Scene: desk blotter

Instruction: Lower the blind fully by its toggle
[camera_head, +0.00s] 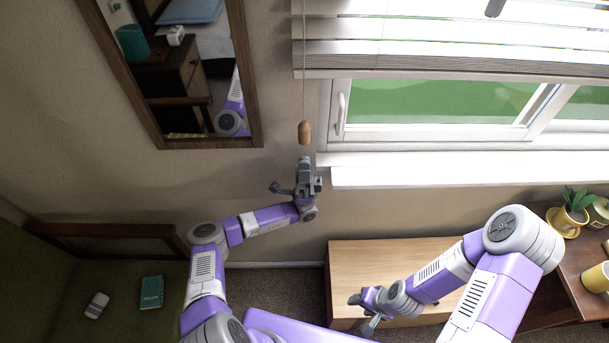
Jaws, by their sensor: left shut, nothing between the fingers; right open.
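The white slatted blind (455,55) hangs over the upper part of the window, its bottom rail above the green lower pane. A thin cord runs down at the blind's left end to a wooden toggle (304,132). My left gripper (304,162) is shut and empty, pointing up just below the toggle, with a small gap seeming to lie between them. My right gripper (365,314) is open and empty, low over the front of the wooden bench, far from the toggle.
A framed mirror (255,100) hangs left of the cord. The window handle (341,112) and white sill (460,172) are to the right. A light wooden bench (375,258) stands below. A potted plant (567,220) and yellow mug (597,277) are at right; a green book (151,292) lies left.

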